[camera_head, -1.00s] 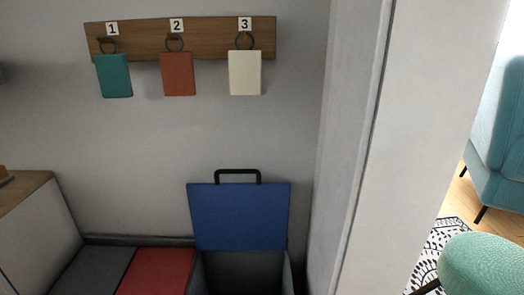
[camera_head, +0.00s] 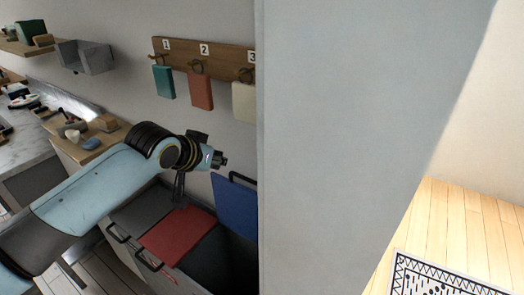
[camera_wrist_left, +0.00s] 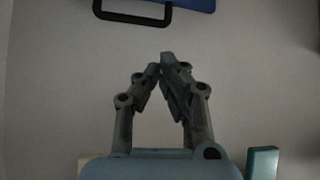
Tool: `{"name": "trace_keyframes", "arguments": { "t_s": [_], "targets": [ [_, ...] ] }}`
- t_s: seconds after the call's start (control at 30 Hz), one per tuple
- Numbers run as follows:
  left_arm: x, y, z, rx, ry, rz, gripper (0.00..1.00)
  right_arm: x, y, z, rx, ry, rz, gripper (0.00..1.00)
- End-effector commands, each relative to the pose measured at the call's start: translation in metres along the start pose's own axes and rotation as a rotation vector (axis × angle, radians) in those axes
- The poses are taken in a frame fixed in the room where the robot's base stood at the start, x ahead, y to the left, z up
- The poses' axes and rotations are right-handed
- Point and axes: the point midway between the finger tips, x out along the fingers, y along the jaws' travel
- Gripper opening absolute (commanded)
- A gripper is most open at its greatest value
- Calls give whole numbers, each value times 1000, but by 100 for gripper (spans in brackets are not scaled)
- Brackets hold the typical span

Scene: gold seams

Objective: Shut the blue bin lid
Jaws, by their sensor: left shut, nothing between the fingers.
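The blue bin lid (camera_head: 234,207) stands open and upright near the back wall. Its right part is hidden behind the pale wall corner. Its black handle (camera_head: 240,178) is on its top edge. In the left wrist view the handle (camera_wrist_left: 133,20) and a strip of the blue lid (camera_wrist_left: 188,4) show at the top. The open bin (camera_head: 222,262) below is dark inside. My left gripper (camera_head: 179,200) points down, left of the lid and apart from it. In the left wrist view its fingertips (camera_wrist_left: 162,66) meet, shut and empty. My right gripper is out of view.
Grey (camera_head: 143,214) and red (camera_head: 178,237) closed lids lie left of the open bin. A wooden rack (camera_head: 180,52) with hanging teal, orange and cream cards is above. A large wall (camera_head: 330,150) blocks the right side. A cluttered counter (camera_head: 32,145) is at left.

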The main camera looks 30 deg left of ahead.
Motion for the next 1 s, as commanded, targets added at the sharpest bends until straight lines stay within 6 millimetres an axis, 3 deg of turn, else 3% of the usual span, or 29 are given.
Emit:
{"name": "trace_keyframes", "arguments": {
  "t_s": [0.1,0.23,0.63,1.0],
  "targets": [
    [2,0,-7,-1,4,-1,0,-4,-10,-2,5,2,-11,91],
    [19,0,-6,-3,4,0,0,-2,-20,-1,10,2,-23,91],
    [87,0,-5,-1,3,-1,0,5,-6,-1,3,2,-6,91],
    [99,0,-5,1,4,-1,0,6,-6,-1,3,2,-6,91]
  ]
}}
